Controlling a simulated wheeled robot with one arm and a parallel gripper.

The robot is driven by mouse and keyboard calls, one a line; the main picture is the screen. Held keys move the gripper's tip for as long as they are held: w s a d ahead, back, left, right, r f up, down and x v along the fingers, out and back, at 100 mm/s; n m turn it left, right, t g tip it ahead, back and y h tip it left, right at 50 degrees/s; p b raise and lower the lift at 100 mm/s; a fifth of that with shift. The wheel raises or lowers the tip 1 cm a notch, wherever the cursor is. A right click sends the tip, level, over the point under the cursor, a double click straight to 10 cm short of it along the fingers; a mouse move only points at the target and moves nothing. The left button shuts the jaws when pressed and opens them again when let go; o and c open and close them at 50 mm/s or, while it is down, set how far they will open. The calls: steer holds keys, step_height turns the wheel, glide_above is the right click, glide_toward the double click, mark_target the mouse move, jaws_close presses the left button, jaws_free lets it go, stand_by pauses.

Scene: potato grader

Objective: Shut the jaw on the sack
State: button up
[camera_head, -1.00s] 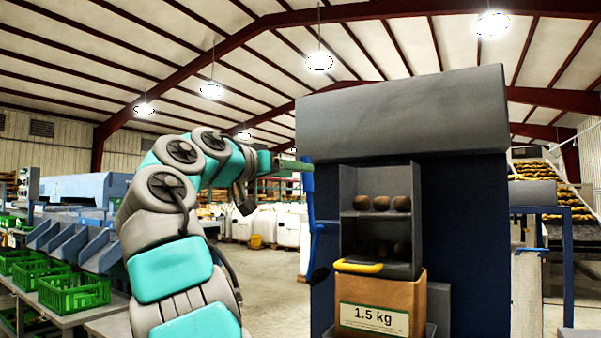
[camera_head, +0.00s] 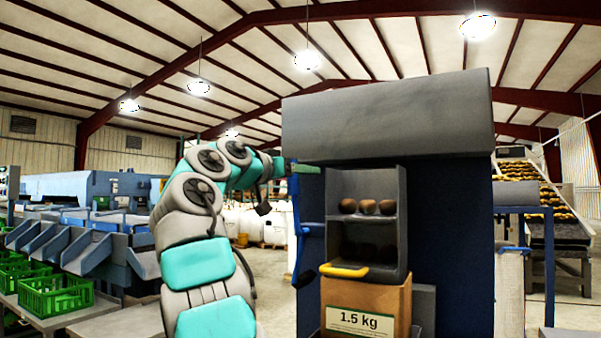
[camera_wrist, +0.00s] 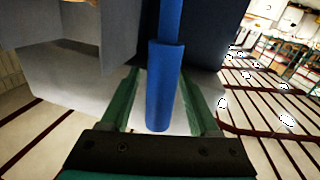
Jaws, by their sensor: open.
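The brown paper sack (camera_head: 393,300) marked "1.5 kg" stands upright under the dark machine's chute. A yellow bar (camera_head: 344,271) lies across its front top edge; I cannot tell whether it grips the paper. A blue lever (camera_head: 298,215) stands roughly upright on the machine's left side. My gripper (camera_head: 304,169) is at the lever's upper end. In the wrist view, the blue handle (camera_wrist: 160,85) runs between my two green fingers (camera_wrist: 160,105), with gaps on both sides. My gripper is open and not closed on it. The sack is not identifiable in the wrist view.
The machine's hood (camera_head: 388,115) overhangs shelves holding several potatoes (camera_head: 367,207). Green crates (camera_head: 55,293) stand on a bench at the left. A blue frame (camera_head: 548,265) and a sloping potato conveyor (camera_head: 540,190) stand at the right. Open floor (camera_head: 274,285) shows left of the machine.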

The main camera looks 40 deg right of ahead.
jaws_close()
stand_by(0.4)
stand_by(0.9)
